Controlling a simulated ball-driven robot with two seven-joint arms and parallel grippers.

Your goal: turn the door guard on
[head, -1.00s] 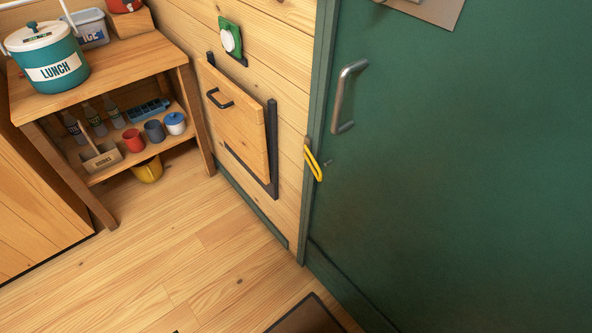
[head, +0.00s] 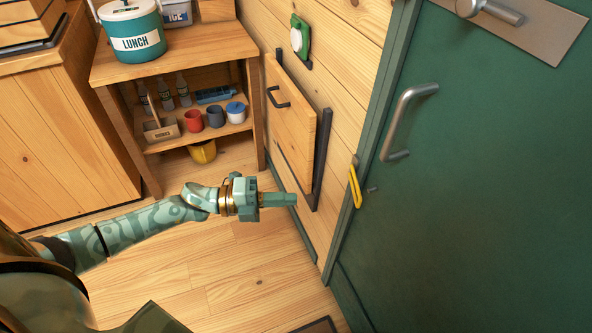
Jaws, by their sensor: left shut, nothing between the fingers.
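The door guard (head: 355,186) is a yellow loop on the door frame, beside the green door's edge. It hangs down, slightly tilted, from a small brownish mount at its top. A small metal stud (head: 372,189) sits on the green door (head: 480,200) just right of the loop; the loop looks apart from it. My left gripper (head: 292,199) is shut and empty, pointing right towards the door frame. It is left of the yellow loop in the picture and apart from it. My right gripper is out of view.
The door has a metal bar handle (head: 405,120) and a lever handle (head: 495,12) above. A wooden wall panel (head: 290,125) with dark rails is left of the frame. A wooden shelf (head: 165,65) with a lunch cooler (head: 132,30) and cups stands further left.

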